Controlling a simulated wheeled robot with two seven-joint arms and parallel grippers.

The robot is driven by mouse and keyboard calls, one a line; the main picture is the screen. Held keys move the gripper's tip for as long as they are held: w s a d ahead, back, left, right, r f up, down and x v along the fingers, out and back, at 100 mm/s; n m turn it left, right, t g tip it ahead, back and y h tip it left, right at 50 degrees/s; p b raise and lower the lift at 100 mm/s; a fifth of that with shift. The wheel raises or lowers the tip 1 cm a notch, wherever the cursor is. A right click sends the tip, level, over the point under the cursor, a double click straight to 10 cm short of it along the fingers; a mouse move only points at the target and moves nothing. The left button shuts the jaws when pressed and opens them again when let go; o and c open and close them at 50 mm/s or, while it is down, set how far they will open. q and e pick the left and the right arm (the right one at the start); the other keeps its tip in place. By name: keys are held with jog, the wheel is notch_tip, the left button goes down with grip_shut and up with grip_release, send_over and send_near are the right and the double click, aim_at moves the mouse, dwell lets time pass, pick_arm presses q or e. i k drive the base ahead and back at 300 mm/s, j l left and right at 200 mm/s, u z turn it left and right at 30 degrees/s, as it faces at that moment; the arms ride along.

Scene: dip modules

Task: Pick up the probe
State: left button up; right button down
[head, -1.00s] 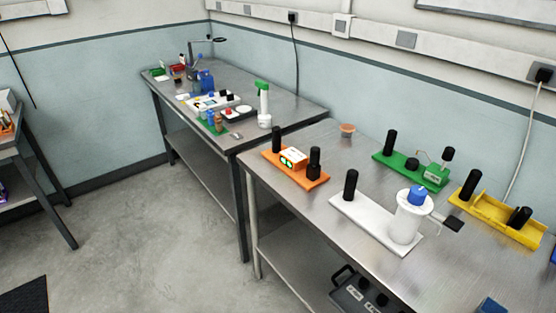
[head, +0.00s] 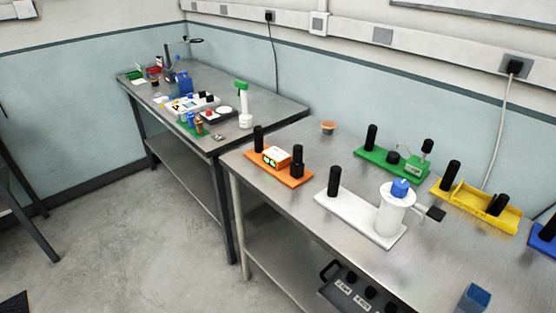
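Neither of my grippers is in view. I cannot tell for sure which item is the probe. On the near metal table stand several coloured modules with black upright handles: an orange module (head: 293,176) with a lit display box, a white module (head: 349,212) with a white cylinder (head: 394,215) capped in blue, a green module (head: 372,158) with a small box and a black-topped piece (head: 427,147), and a yellow module (head: 475,205) with a trough and a black cylinder (head: 498,205). A blue module (head: 543,238) is cut off at the right edge.
A small orange-brown bowl (head: 328,127) sits near the table's back edge. A blue open box (head: 474,298) is at the front right. A black control box (head: 352,290) is below the tabletop. A second table (head: 270,111) at the left holds a green-topped bottle (head: 243,104) and small items.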

aim_at(298, 148)
jog(key=z, duration=0.4)
jog(key=i+j+z, duration=0.25)
jog(key=j+z, duration=0.3)
jog(key=j, duration=0.15)
jog(key=i+j+z, duration=0.25)
jog(key=j, duration=0.15)
jog(key=j+z, duration=0.4)
jog(key=j, duration=1.9)
